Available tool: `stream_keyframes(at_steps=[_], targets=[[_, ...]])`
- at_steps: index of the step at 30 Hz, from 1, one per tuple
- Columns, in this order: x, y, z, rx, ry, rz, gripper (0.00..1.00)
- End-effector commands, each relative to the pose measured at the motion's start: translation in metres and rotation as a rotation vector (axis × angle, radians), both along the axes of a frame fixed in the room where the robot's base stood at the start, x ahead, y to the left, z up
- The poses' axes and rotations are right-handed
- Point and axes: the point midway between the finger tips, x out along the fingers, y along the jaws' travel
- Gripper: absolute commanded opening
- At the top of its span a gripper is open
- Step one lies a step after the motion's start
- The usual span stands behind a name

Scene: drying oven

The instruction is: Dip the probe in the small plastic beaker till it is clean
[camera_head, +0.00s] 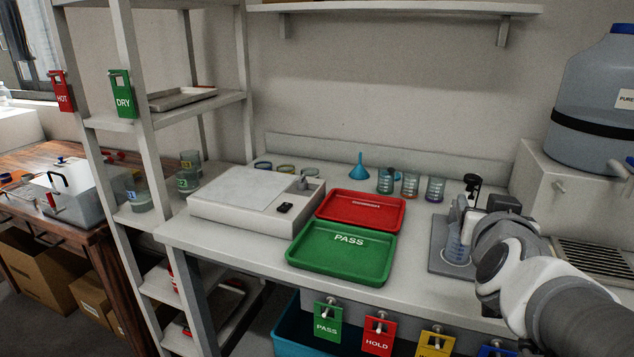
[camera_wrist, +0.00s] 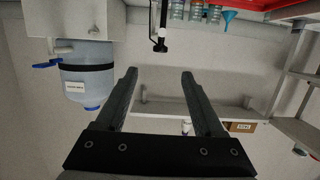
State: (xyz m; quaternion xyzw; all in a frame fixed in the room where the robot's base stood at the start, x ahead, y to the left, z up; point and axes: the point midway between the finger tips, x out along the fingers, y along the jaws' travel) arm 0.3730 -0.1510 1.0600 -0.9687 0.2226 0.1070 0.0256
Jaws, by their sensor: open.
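My gripper (camera_wrist: 159,72) is open, with nothing between its two dark fingers in the wrist view, which shows the room upside down. In the head view my wrist covers most of the gripper at the right of the bench. A small clear plastic beaker (camera_head: 456,250) with blue marks stands on a grey base plate (camera_head: 437,262), just left of my wrist. A slim black upright piece with a black head (camera_head: 471,186), perhaps the probe, rises behind it. A similar black and white piece (camera_wrist: 161,38) shows in the wrist view, beyond the fingertips. Its tip and cleanness cannot be made out.
A green PASS tray (camera_head: 328,274) and a red tray (camera_head: 335,222) lie left of the base plate. Several glass beakers (camera_head: 409,186) and a blue funnel (camera_head: 359,169) stand along the back. A big blue water bottle (camera_head: 590,135) stands at the right.

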Motion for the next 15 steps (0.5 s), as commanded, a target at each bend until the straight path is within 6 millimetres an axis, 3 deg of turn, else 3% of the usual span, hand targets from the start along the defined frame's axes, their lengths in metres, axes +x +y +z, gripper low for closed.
stream_keyframes(at_steps=[6, 15], targets=[[-0.013, 0.006, 0.002, -0.003, -0.001, -0.001, 0.7], [-0.017, 0.009, 0.003, -0.001, 0.002, 0.001, 0.7]])
